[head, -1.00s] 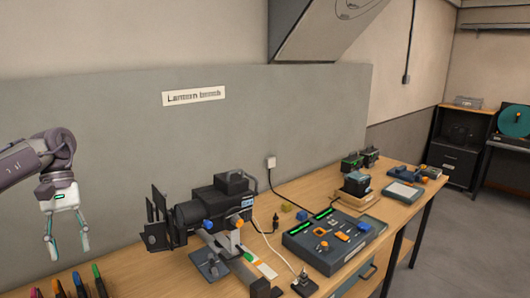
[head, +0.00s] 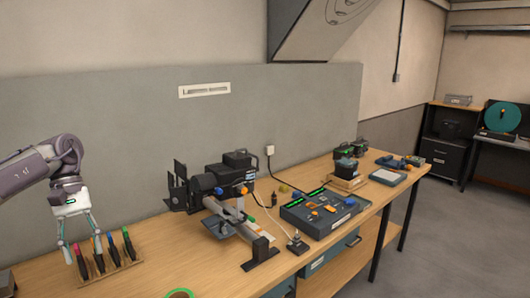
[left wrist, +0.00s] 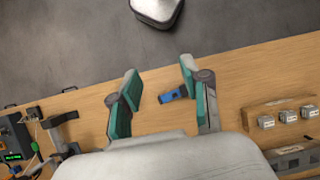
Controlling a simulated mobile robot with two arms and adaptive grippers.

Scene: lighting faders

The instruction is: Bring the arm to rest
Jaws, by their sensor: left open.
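My left gripper (head: 82,240) hangs with its fingers pointing down at the left of the head view, in front of the tool rack (head: 124,264). Its fingers are apart and hold nothing. In the left wrist view the gripper (left wrist: 158,66) also shows spread, with the wooden bench top (left wrist: 235,85) beyond it. A small blue item (left wrist: 173,95) lies on the bench between the fingers in the picture. The fingers look apart from it, but the height gap is hard to judge. My right gripper is not in view.
A black stage lantern (head: 213,186) stands mid-bench. A fader console (head: 320,212) with green displays is to its right, and a battery unit (head: 345,170) is farther along. A green tape roll (head: 180,293) shows at the bottom edge. The floor (head: 455,235) at right is clear.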

